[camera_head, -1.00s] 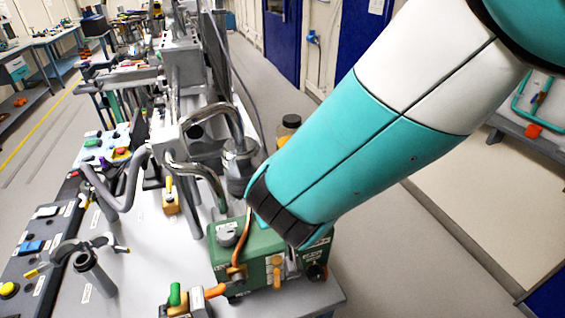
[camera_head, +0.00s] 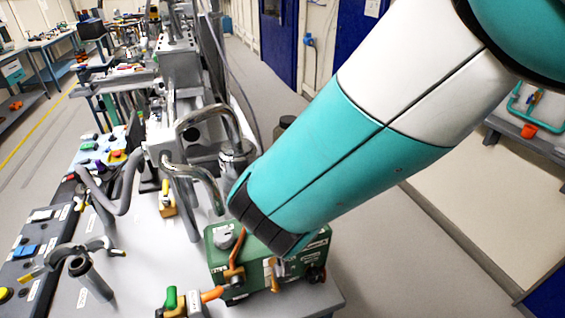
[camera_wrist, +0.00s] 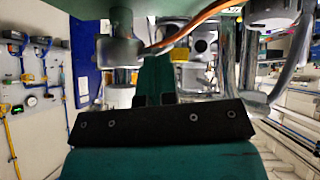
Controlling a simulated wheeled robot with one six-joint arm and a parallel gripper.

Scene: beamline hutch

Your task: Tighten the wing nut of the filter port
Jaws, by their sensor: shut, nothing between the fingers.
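In the head view, a green pump-like box (camera_head: 222,262) stands at the near corner of the bench. It bears a grey round cap (camera_head: 224,236), an orange handle (camera_head: 236,255) and other small fittings. I cannot tell which fitting is the filter port, and I cannot make out its wing nut. My arm's end hangs over the right part of this box and hides some of it. My gripper is hidden behind the arm there. In the wrist view my gripper (camera_wrist: 155,78) shows as a dark teal piece, shut and empty. A grey flanged cylinder (camera_wrist: 119,50) stands just left of it.
Bent metal pipes (camera_head: 190,165) rise behind the box. A grey post (camera_head: 92,277) with open clamp arms stands left on the bench. An orange hose (camera_wrist: 190,28) crosses beyond my gripper.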

